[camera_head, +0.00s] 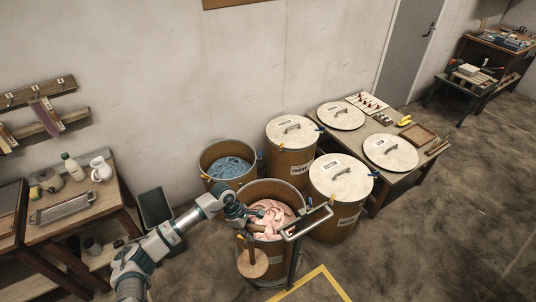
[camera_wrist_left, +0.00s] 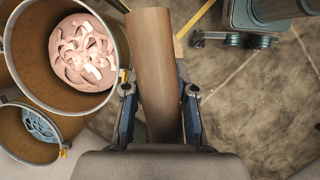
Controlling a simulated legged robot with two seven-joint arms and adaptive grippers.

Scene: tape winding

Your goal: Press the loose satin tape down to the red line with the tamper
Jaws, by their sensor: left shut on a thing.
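My left gripper (camera_head: 240,218) is shut on the wooden handle of the tamper (camera_wrist_left: 154,70). In the head view the tamper's round wooden disc (camera_head: 252,264) hangs low at the near side of an open brown drum (camera_head: 292,196), apparently outside it. The drum holds loose pink satin tape (camera_head: 270,218), heaped in folds below the rim. The tape also shows in the left wrist view (camera_wrist_left: 82,50), left of the tamper handle. I cannot make out a red line inside the drum. My right gripper is not in view.
A second open drum with blue tape (camera_head: 230,168) stands behind. Lidded drums (camera_head: 340,198) stand to the right. A metal push handle (camera_head: 308,222) rises at the drum's right. A side table (camera_head: 75,205) stands left, a worktable (camera_head: 400,165) right. Floor at the right is clear.

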